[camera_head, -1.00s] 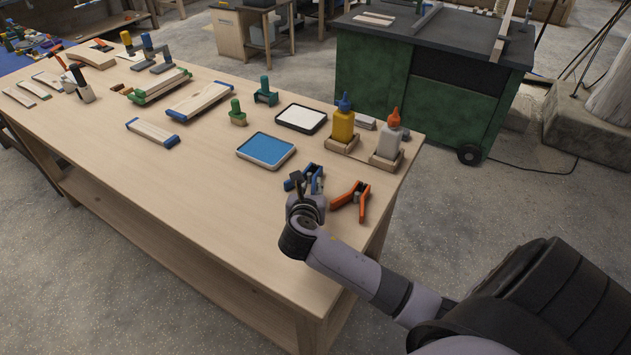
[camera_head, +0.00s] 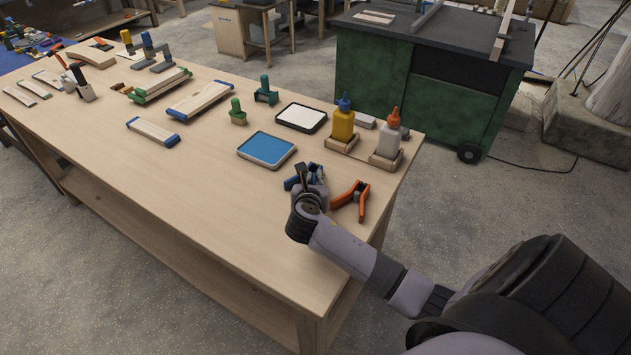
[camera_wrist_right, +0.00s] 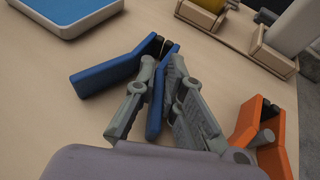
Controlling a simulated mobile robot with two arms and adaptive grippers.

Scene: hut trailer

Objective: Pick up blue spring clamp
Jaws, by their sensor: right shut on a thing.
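The blue spring clamp (camera_head: 292,182) lies on the wooden table (camera_head: 215,205) near its right end. In the right wrist view the blue clamp (camera_wrist_right: 105,75) shows one long handle to the left and the other handle between my fingers. My right gripper (camera_head: 312,174) is shut on that handle; it also fills the middle of the right wrist view (camera_wrist_right: 165,88). In the head view the gripper hides part of the clamp. My left gripper is not in view.
An orange spring clamp (camera_head: 352,198) lies close to the right of my gripper. Behind are a blue tray (camera_head: 267,149), a white tray (camera_head: 301,118), a yellow bottle (camera_head: 343,122) and a white bottle (camera_head: 388,138) in wooden holders. The table's front left is clear.

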